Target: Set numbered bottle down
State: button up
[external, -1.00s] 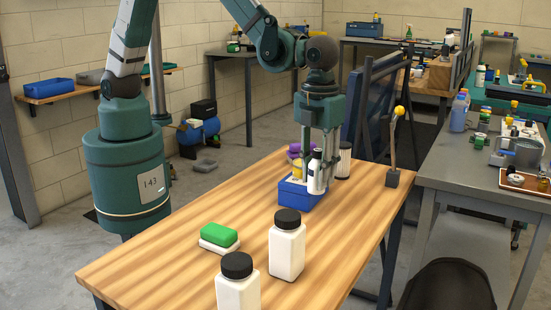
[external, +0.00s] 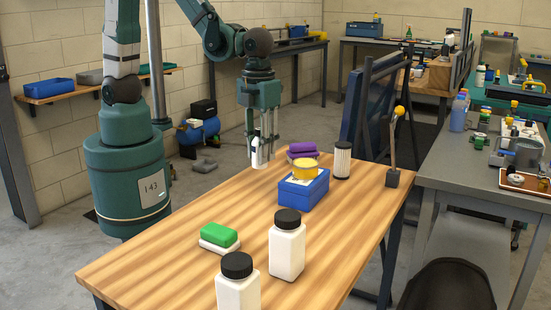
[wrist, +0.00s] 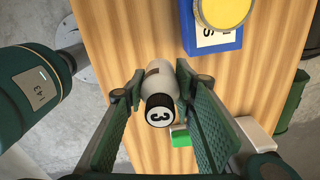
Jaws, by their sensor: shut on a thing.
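The numbered bottle is white with a black cap marked 3; it shows in the wrist view (wrist: 160,92) between my gripper's two finger pads. In the external view my gripper (external: 262,135) is shut on the bottle (external: 259,152) near the table's far left edge. The bottle hangs upright, seemingly a little above the wooden table (external: 190,235); the exact gap to the table is hard to tell. Its lower part shows below the fingers.
A blue box (external: 303,190) with a yellow-lidded tin (external: 305,169) stands to the right. Two white bottles (external: 287,250) and a green-and-white sponge stack (external: 219,236) are nearer. The left-middle tabletop is clear.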

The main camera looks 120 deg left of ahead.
jog(key=s+f, duration=0.1)
jog(key=s, duration=0.6)
jog(key=shift+s+a, duration=0.35)
jog(key=shift+f+b, duration=0.1)
jog(key=shift+b, duration=0.2)
jog(key=shift+f+b, duration=0.9)
jog(key=shift+f, duration=1.95)
jog(key=shift+f, duration=0.1)
jog(key=shift+f+b, duration=0.7)
jog(key=shift+f, duration=1.25)
jog(key=shift+f, duration=0.2)
jog(key=o, duration=1)
jog(key=shift+c, duration=0.2)
jog(key=shift+r, duration=0.2)
